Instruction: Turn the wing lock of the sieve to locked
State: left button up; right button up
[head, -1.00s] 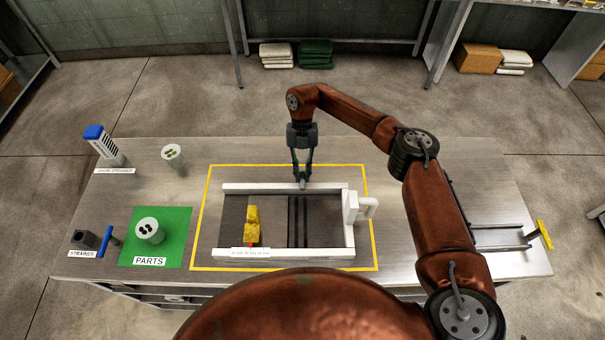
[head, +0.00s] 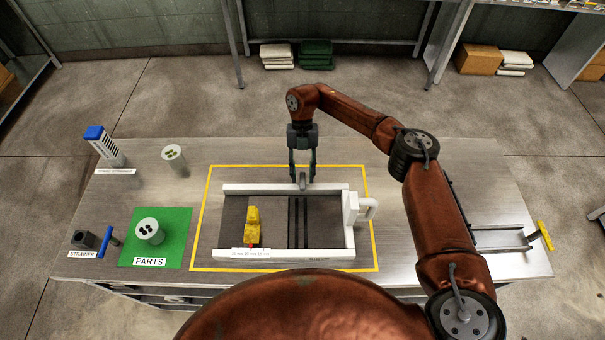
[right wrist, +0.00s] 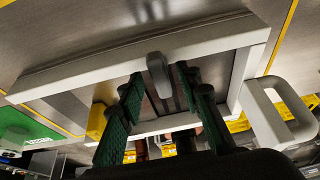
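The sieve (head: 230,189) is a white rectangular frame with a white handle on its right side, lying on the bench inside a yellow outline. Its frame also shows in the right wrist view (right wrist: 215,38). The wing lock (head: 303,182) is a small grey lever on the far rail; it lies across the rail in the right wrist view (right wrist: 158,76). My right gripper (head: 302,176) is open over the far rail, its fingers apart on either side of the wing lock, with gaps visible. My left gripper is not in view.
A yellow piece (head: 252,222) sits inside the frame at left. A green parts mat (head: 180,242) with a grey cylinder (head: 149,230), another cylinder (head: 173,158) and a blue-topped strainer (head: 104,145) stand further left. A yellow-handled rack (head: 500,238) is at right.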

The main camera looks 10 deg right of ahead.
jog(key=v, duration=1.2)
